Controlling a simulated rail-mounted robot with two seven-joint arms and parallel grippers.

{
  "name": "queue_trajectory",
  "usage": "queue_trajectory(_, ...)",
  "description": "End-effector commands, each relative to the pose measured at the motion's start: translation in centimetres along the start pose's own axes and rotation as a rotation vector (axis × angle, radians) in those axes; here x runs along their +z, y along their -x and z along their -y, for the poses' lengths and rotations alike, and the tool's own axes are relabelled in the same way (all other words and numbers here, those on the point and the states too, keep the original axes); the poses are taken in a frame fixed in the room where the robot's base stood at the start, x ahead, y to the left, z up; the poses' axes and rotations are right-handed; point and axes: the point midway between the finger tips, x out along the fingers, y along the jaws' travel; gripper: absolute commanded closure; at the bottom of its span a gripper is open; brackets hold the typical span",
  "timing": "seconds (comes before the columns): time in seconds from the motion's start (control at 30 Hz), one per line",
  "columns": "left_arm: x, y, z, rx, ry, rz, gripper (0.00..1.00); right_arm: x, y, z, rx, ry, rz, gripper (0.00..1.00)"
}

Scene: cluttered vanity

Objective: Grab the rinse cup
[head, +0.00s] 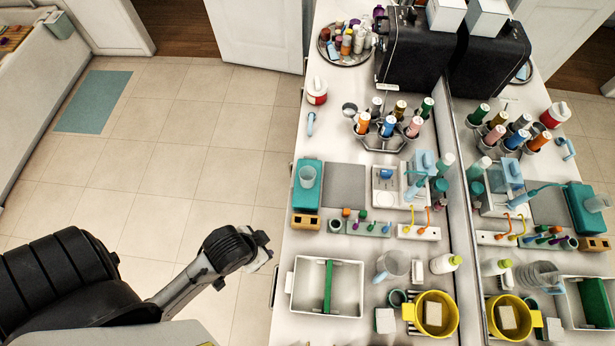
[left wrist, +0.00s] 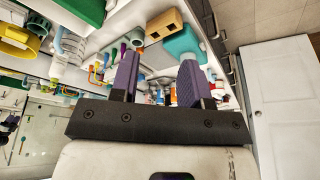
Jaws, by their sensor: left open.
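A clear, pale cup (head: 308,176), which looks like the rinse cup, stands on a teal box (head: 303,200) at the counter's left edge. My right gripper is in neither view.
A white bin with a green divider (head: 328,288) is nearest the gripper. A wooden block (head: 305,221) adjoins the teal box. A clear jug (head: 391,264) and yellow tub (head: 434,313) stand right of the bin. The mirror (head: 530,200) repeats the objects.

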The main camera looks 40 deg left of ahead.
Motion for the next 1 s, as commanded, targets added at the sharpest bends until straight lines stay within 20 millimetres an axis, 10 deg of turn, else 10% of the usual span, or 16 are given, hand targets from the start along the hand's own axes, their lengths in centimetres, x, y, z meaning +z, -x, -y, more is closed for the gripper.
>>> queue_trajectory(0.17,0.0,0.0,-0.2,0.006,0.006,-0.001,0.57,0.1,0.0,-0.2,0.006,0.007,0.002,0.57)
queue_trajectory(0.67,0.0,0.0,0.0,0.001,-0.001,0.001,0.11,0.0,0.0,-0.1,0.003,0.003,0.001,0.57)
queue_trajectory(1.0,-1.5,0.3,0.3,-0.006,-0.003,-0.033,0.1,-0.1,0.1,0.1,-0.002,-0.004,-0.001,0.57)
